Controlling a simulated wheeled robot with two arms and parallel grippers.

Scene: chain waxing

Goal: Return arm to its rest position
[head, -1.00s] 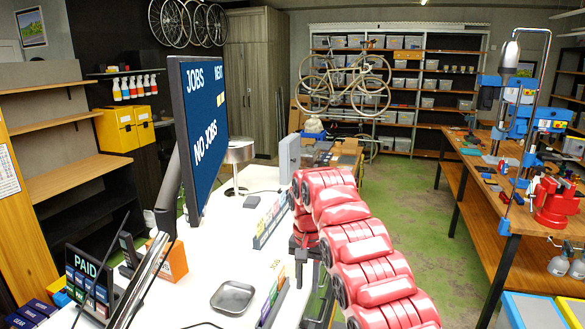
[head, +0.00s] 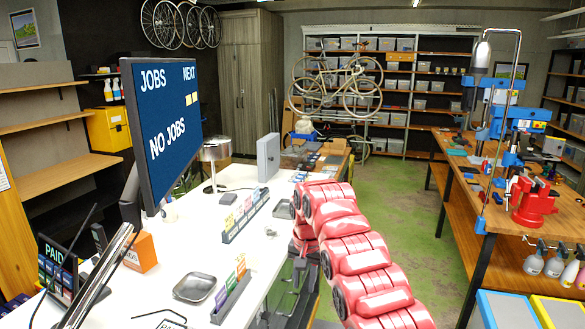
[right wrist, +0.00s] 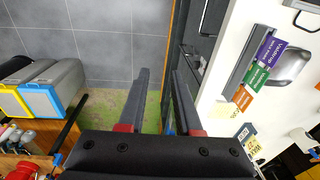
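My right arm (head: 355,255) is red and reaches in from the lower right of the head view, beside the white counter (head: 262,243). My right gripper (head: 297,278) is dark and hangs below the far end of the arm, partly hidden by it. In the right wrist view, the two fingers of the right gripper (right wrist: 160,85) stand apart with nothing between them. They are over the gap between the counter's edge and the floor. My left gripper is not in view.
On the counter are a screen reading "NO JOBS" (head: 165,130), a metal tray (head: 194,287), card holders (head: 232,300) and an orange box (head: 141,252). A wooden workbench (head: 510,195) with a red vise (head: 533,200) stands right. Green floor (head: 405,210) lies clear between.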

